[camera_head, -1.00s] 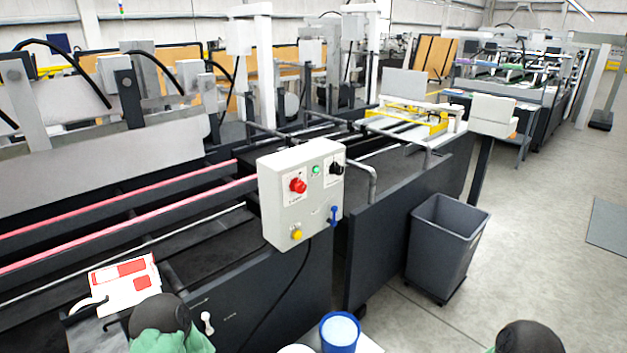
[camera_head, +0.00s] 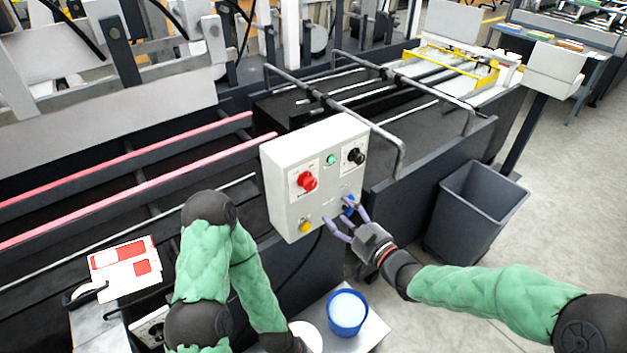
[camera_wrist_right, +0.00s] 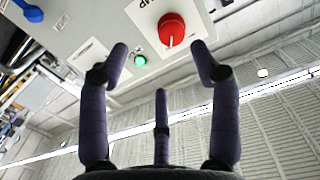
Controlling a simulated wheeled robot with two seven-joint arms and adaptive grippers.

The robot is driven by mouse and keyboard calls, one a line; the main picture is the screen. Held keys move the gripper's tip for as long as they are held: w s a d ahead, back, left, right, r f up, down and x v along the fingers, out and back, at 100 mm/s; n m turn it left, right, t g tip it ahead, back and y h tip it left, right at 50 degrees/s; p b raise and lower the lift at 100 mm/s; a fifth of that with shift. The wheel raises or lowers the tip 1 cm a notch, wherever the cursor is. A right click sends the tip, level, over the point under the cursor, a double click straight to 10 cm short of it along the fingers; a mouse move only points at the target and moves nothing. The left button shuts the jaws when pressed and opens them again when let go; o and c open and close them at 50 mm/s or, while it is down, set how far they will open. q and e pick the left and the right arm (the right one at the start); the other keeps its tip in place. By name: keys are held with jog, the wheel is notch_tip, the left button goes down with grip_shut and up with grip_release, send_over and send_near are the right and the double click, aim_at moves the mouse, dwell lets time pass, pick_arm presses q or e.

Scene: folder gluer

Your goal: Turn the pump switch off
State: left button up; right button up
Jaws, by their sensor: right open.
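The white control box (camera_head: 290,215) stands at the machine's edge in the head view. It carries a red knob (camera_head: 307,181), a black knob (camera_head: 356,156), a green button (camera_head: 331,159), a yellow button (camera_head: 305,226) and a blue lever switch (camera_head: 349,206). Labels are too small to read, so I cannot tell which is the pump switch. My right gripper (camera_head: 346,217) is open and empty in front of the box's lower right, overlapping the blue lever; contact is unclear. In the right wrist view, the red knob (camera_wrist_right: 172,30) shows beyond the fingertips and the blue lever (camera_wrist_right: 28,10) at upper left. My left gripper is out of view.
A blue cup (camera_head: 347,313) stands on a light surface below the box. A grey bin (camera_head: 474,215) stands on the floor to the right. A red-and-white carton (camera_head: 125,264) lies at left. Dark machine panels and bent rails flank the box.

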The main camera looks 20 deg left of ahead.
aim_at(312, 187)
jog(key=shift+n+y, duration=0.3)
jog(key=x, duration=0.3)
jog(key=r+x, duration=0.1)
jog(key=x, duration=0.7)
jog(key=shift+s+a+r+b, duration=0.2)
jog(key=shift+r+b, duration=0.1)
jog(key=shift+b, duration=0.1)
jog(key=shift+f, duration=0.1)
jog(key=c, duration=1.1)
